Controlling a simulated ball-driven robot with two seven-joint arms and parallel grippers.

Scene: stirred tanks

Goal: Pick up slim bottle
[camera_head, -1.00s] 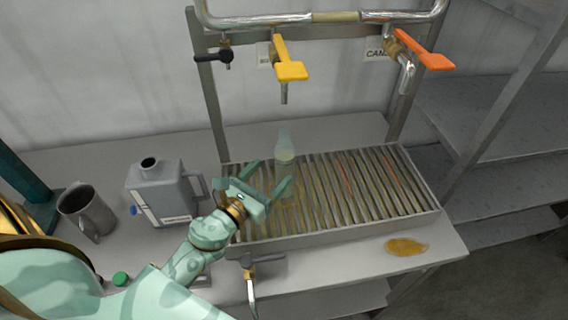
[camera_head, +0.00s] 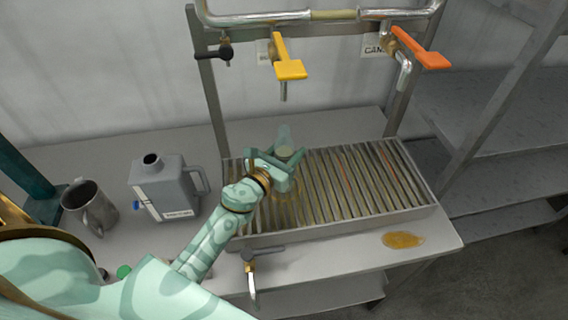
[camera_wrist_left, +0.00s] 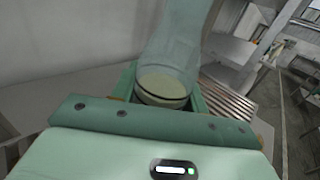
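The slim bottle (camera_head: 284,136) is pale, see-through green with a yellowish content low in it. It stands upright on the slatted drain rack (camera_head: 375,205), below the yellow-handled tap. My left gripper (camera_head: 275,154) is at the bottle, with its two fingers open on either side of it. In the left wrist view the bottle (camera_wrist_left: 178,45) rises between the fingers (camera_wrist_left: 163,88), close to both; firm contact does not show. My right gripper is out of view.
Left of the rack stand a grey jerrycan (camera_head: 166,188) and a metal mug (camera_head: 90,206). Taps with yellow (camera_head: 289,66), orange (camera_head: 420,52) and black (camera_head: 215,53) handles hang above. An amber puddle (camera_head: 403,240) lies at the front right. The rack's right half is clear.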

